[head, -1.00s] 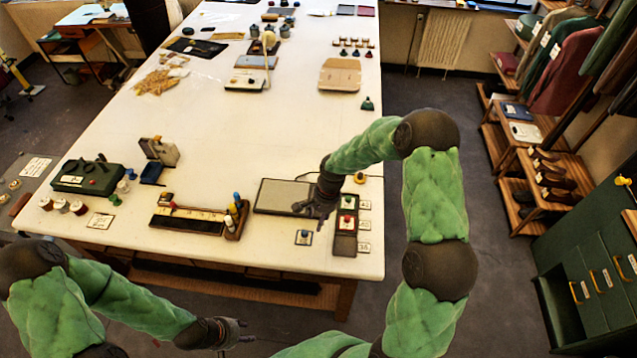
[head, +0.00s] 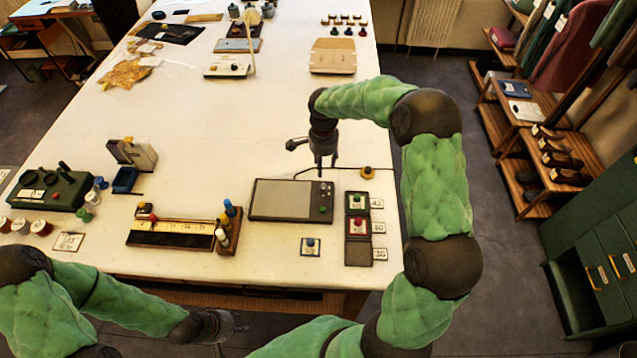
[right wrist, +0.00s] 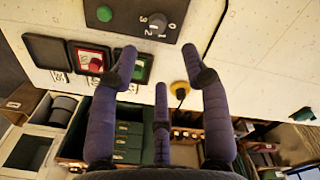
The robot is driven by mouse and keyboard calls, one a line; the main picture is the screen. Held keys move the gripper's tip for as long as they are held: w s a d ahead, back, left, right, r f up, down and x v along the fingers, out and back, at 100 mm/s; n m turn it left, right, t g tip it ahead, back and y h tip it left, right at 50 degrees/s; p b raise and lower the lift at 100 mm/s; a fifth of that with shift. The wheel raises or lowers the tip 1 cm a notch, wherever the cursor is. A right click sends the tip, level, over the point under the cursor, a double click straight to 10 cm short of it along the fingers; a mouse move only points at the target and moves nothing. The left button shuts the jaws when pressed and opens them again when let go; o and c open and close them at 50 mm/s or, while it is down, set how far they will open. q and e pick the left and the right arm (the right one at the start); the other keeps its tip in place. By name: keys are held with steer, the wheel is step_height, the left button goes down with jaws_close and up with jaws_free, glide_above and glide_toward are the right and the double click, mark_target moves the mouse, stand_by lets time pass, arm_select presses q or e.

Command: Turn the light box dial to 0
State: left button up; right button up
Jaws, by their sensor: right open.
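The light box (head: 282,201) is a flat grey panel in a dark frame near the table's front. Its right strip carries a green button (head: 322,209). In the right wrist view, the grey dial (right wrist: 157,22) sits beside the green button (right wrist: 105,13), with numbers printed around it; I cannot tell which one it points to.
Right of the light box stand a dark switch block (head: 357,228) with red and green buttons, and a yellow knob (head: 367,173). A card with a blue button (head: 311,246) lies in front. A ruler tray with bottles (head: 185,231) stands left.

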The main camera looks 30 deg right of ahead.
mark_target(323, 187)
steer(key=f, duration=1)
steer(key=shift+s+f, duration=0.25)
jaws_close()
